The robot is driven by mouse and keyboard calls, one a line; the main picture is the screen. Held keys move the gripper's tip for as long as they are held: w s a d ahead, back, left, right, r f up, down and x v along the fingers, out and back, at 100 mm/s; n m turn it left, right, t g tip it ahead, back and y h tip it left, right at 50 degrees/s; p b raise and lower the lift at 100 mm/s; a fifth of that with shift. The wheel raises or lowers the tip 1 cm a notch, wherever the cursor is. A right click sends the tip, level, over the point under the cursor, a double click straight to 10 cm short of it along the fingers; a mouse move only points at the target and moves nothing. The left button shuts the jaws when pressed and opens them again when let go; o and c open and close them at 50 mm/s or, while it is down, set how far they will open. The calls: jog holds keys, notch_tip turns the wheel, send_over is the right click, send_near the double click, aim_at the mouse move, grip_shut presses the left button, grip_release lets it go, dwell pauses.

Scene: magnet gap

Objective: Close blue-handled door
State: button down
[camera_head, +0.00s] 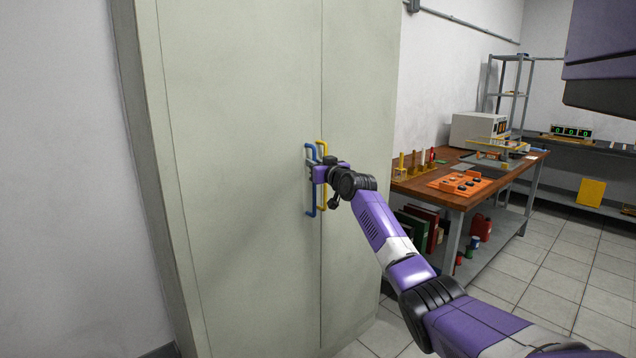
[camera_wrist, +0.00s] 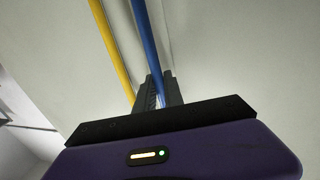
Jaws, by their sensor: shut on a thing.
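The blue handle (camera_head: 309,192) is a vertical bar on the left door (camera_head: 240,180) of a tall grey-green cabinet. The yellow handle (camera_head: 323,196) stands just right of it, on the right door (camera_head: 358,120). My gripper (camera_head: 313,172) is at the blue handle, partly hiding its middle. In the wrist view my gripper (camera_wrist: 160,92) has its two dark fingers around the blue handle (camera_wrist: 146,40), with the yellow handle (camera_wrist: 112,45) outside the fingers to the left. Both doors look flush, with a thin seam between them; a small gap cannot be ruled out.
A wooden workbench (camera_head: 462,178) stands right of the cabinet, with an orange tray (camera_head: 461,184) and upright pegs on it. Binders (camera_head: 418,226) sit on its lower shelf. Tiled floor (camera_head: 560,270) is clear at the right. A white wall (camera_head: 60,180) is at the left.

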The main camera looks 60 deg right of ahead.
jog(key=b+x, duration=0.2)
jog(key=b, duration=0.1)
jog(key=shift+f, duration=0.1)
jog(key=shift+w+n+t+y, duration=0.15)
jog(key=shift+n+t+y, duration=0.15)
jog(key=shift+y, duration=0.1)
jog(key=c, duration=1.7)
grip_release()
jog(key=shift+c, duration=0.2)
jog(key=v, duration=0.7)
jog(key=shift+s+a+p, duration=0.2)
jog(key=shift+s+p, duration=0.1)
jog(key=shift+p, duration=0.15)
